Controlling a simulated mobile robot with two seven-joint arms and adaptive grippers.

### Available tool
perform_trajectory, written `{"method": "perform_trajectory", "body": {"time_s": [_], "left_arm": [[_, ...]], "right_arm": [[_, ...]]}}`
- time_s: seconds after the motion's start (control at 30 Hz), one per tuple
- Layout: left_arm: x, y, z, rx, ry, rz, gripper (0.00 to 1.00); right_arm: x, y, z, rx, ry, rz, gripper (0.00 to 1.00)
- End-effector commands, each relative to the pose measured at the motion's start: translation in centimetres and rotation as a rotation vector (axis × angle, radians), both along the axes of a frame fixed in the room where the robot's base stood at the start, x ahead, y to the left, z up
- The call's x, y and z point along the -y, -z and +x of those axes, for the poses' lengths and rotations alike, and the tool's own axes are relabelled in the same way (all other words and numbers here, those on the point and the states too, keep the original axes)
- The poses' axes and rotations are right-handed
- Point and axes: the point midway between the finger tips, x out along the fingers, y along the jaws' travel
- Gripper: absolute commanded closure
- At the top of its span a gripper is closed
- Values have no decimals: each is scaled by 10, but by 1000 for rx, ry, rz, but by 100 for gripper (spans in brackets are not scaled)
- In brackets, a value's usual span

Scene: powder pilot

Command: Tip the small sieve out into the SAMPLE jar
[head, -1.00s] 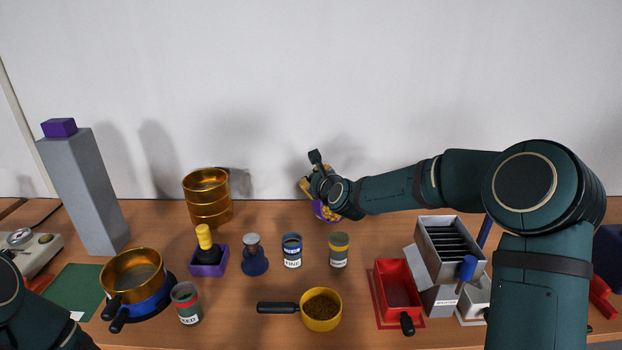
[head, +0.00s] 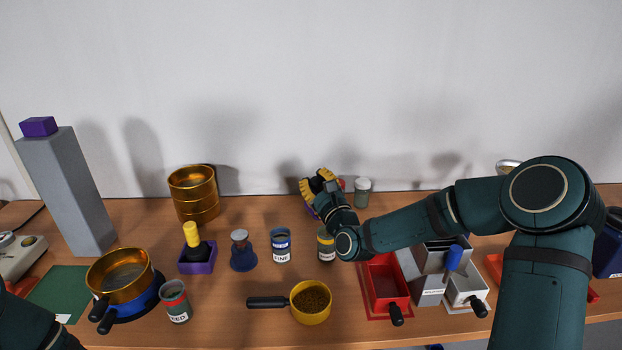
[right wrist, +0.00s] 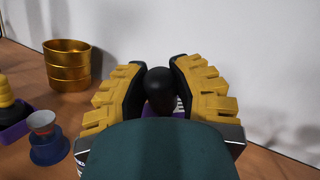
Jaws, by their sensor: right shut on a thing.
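The small sieve is a yellow pan (head: 311,302) with a black handle; it holds brown granules and stands on the table at front centre. No label reading SAMPLE can be made out. A jar with a yellow band (head: 326,246) is partly covered by my right arm, and its label is unreadable. My right gripper (head: 320,186) is at the back, well behind the sieve. It is shut on a black knob (right wrist: 160,86), with something purple just below it in the right wrist view. Part of my left arm shows at lower left; its gripper is out of view.
A blue FINE jar (head: 281,245), a blue-based stamp-like piece (head: 243,252) and a purple holder (head: 197,260) stand left of centre. A FEED jar (head: 175,301), gold sieve (head: 121,276) and gold stack (head: 194,194) are further left. A red tray (head: 386,286) is at right.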

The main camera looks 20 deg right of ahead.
Motion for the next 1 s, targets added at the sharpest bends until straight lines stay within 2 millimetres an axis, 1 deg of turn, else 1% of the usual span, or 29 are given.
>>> {"method": "perform_trajectory", "body": {"time_s": [0.57, 1.0], "left_arm": [[0, 0, 0, 0, 0, 0, 44], [0, 0, 0, 0, 0, 0, 44]], "right_arm": [[11, 7, -34, 257, 0, 85, 100], [18, 20, -56, 440, 1, 144, 100]]}}
